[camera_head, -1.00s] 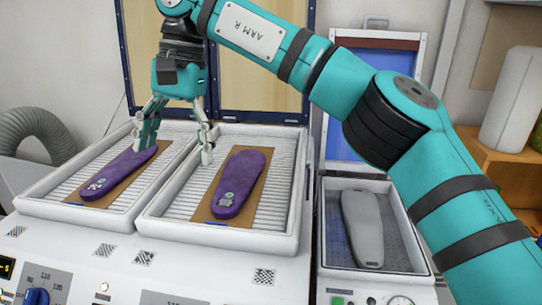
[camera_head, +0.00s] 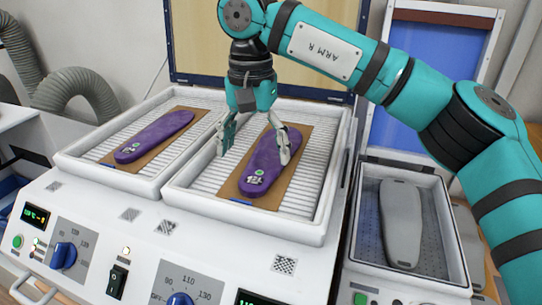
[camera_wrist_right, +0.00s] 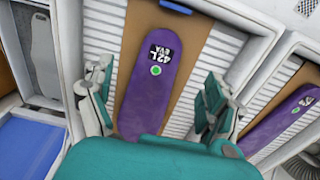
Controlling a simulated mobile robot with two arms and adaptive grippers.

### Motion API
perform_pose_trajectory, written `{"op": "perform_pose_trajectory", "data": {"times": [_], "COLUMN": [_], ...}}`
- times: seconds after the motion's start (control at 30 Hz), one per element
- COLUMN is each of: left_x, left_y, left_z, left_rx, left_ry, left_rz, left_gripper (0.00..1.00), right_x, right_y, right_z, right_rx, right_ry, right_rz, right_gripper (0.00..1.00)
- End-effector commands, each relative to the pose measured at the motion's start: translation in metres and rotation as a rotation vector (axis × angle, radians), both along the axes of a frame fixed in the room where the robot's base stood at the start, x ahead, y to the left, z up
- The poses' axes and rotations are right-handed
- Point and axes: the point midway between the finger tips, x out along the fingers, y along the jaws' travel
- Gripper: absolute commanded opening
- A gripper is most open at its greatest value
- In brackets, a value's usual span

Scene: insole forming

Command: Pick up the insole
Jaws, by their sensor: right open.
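Two purple insoles lie on brown boards in white ribbed trays. The right insole (camera_head: 268,165) lies in the right tray (camera_head: 325,205) and also shows in the right wrist view (camera_wrist_right: 152,85), where its label reads 42L EVA. The left insole (camera_head: 155,136) lies in the left tray (camera_head: 75,158); part of it shows in the right wrist view (camera_wrist_right: 280,122). My right gripper (camera_head: 252,152) is open and empty, its fingers over the right insole, one on each side in the picture. In the wrist view the insole shows between the fingers. My left gripper is not in view.
A grey form (camera_head: 402,222) lies in a separate tray at the right, with a raised blue-lined lid (camera_head: 408,95) behind it. The machine front has knobs, switches and displays. Upright lids stand behind the trays, and a grey hose (camera_head: 75,90) is at the left.

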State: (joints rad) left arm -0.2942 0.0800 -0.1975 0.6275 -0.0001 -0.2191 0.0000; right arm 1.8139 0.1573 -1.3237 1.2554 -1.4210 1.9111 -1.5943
Motion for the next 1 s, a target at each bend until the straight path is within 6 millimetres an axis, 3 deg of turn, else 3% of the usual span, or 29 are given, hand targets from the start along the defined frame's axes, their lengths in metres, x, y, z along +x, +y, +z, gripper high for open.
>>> {"op": "perform_pose_trajectory", "data": {"times": [0.17,0.43,0.73,1.0], "left_x": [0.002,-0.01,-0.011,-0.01], "left_y": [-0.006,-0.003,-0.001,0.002], "left_z": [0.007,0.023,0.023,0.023], "left_rx": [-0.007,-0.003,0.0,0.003], "left_ry": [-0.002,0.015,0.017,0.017], "left_rz": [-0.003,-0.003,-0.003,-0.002], "left_gripper": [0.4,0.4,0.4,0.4], "right_x": [-0.001,-0.001,-0.001,-0.001], "right_y": [-0.001,-0.002,-0.002,-0.002], "right_z": [-0.011,-0.049,-0.056,-0.056], "right_rx": [-0.002,-0.001,0.0,0.0], "right_ry": [0.003,0.003,0.001,0.001], "right_rz": [0.002,0.001,0.001,0.001], "right_gripper": [0.88,0.88,0.88,0.53]}}
